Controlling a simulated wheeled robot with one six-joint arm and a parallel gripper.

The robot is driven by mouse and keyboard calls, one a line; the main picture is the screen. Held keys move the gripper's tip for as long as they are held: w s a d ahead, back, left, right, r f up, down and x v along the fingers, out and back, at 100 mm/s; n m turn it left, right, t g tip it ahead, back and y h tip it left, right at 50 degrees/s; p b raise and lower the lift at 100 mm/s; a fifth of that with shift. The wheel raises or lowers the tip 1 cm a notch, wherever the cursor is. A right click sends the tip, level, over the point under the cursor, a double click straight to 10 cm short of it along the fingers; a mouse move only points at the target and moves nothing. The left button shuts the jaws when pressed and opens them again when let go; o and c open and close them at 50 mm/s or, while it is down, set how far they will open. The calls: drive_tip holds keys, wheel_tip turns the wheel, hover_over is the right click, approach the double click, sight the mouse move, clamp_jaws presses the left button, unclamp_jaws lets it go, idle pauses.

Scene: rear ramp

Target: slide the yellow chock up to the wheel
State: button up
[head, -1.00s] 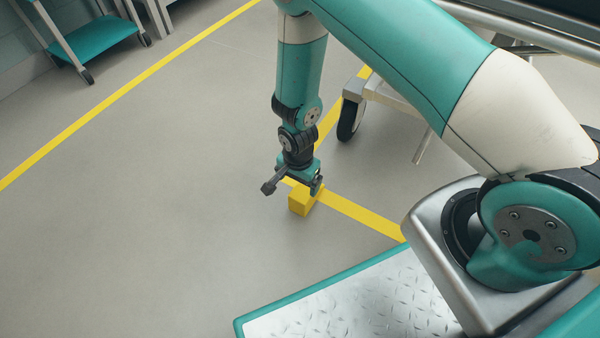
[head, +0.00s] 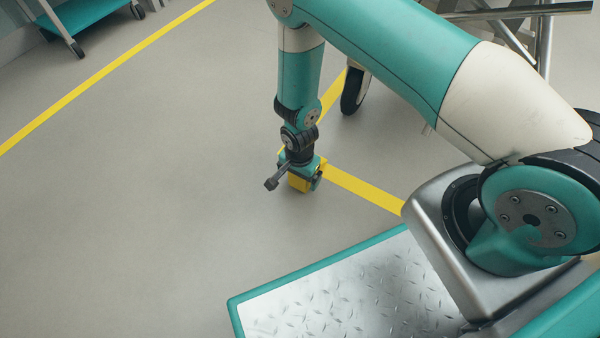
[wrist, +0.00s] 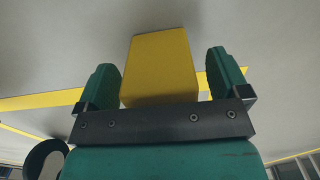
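The yellow chock (head: 300,184) is a small block on the grey floor at the corner of a yellow floor line. In the wrist view the chock (wrist: 160,70) lies between my two green finger pads. My gripper (head: 296,181) points down over it, fingers on either side. In the wrist view my gripper (wrist: 167,75) is open, with a narrow gap at the right pad; contact at the left pad is unclear. The wheel (head: 354,91) is a black caster, behind and to the right of the chock, apart from it. My arm partly hides the cart above it.
A yellow line (head: 365,191) runs from the chock toward my base at the lower right. Another long yellow line (head: 110,74) crosses the left. A teal-shelved trolley (head: 88,14) stands at the upper left. The floor left of the chock is clear.

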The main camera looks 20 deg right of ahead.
drive_tip(key=c, duration=1.3)
drive_tip(key=o, duration=1.3)
drive_tip(key=shift+w+d, duration=0.1)
drive_tip(key=shift+r, duration=0.1)
wheel_tip(320, 180, up, 17)
drive_tip(key=p, duration=1)
drive_tip(key=shift+r, duration=0.1)
